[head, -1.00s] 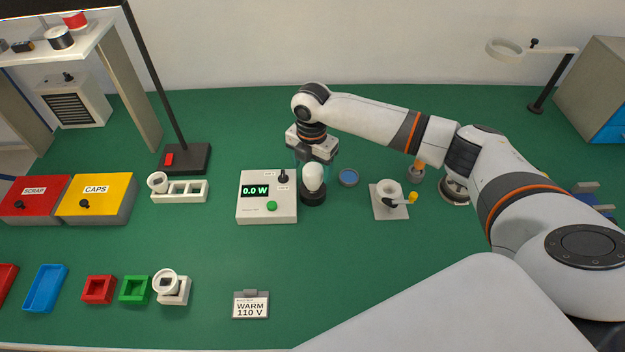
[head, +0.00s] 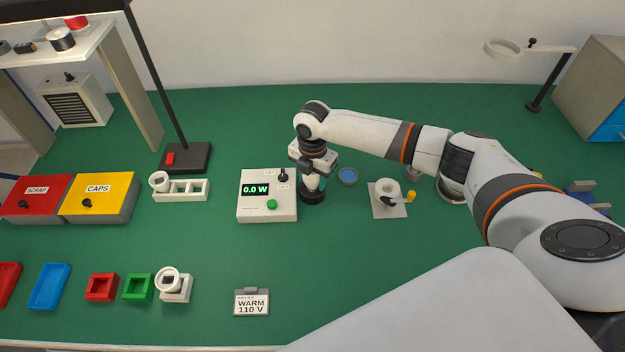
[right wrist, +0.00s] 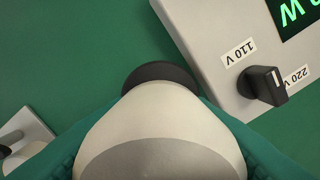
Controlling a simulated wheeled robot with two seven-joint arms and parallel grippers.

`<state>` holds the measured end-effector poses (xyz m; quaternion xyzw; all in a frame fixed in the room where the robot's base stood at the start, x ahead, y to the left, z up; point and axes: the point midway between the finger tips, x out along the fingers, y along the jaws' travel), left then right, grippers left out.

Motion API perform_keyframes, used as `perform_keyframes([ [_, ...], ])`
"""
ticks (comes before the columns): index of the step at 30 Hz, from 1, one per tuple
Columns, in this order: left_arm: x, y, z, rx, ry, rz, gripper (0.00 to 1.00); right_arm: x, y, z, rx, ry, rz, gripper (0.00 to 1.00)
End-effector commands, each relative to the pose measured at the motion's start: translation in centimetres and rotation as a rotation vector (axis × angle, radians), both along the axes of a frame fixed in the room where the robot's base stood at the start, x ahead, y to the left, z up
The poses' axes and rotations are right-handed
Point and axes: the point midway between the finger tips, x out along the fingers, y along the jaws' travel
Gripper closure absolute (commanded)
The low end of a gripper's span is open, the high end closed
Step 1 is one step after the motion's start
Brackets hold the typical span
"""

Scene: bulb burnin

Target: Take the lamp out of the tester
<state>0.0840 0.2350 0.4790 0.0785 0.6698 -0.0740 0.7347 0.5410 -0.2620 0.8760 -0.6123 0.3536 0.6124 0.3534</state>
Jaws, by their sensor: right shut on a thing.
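The tester is a pale box (head: 254,212) with a green display reading 0.0 W, a green button and a black selector knob (right wrist: 265,84). Its round black socket (head: 312,197) stands just right of the box. The white lamp (right wrist: 150,135) fills the lower part of the right wrist view, with the black socket (right wrist: 160,74) behind its far end. My right gripper (head: 313,186) is directly over the socket, pointing down, its teal finger pads shut on the lamp's bulb. In the head view the gripper mostly hides the lamp. My left gripper is not in view.
A white rack (head: 181,191) stands to the left. A WARM 110 V card (head: 251,302) lies in front. The mat between is clear.

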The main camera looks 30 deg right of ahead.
Motion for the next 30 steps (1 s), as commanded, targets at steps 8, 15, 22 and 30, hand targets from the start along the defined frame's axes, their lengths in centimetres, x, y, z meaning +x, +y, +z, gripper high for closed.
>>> perform_keyframes([
  [8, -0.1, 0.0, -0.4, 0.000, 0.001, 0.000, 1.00, 0.1, 0.0, 1.8, 0.001, -0.003, 0.001, 0.79],
  [15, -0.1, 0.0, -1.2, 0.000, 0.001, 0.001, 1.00, 0.2, 0.0, 6.7, 0.001, -0.006, 0.001, 0.79],
  [22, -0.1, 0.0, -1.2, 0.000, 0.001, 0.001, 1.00, 0.1, 0.0, 9.9, 0.000, -0.001, -0.001, 0.79],
  [30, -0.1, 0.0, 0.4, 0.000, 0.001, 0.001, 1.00, 0.0, 0.0, 11.7, 0.000, 0.000, -0.001, 0.79],
])
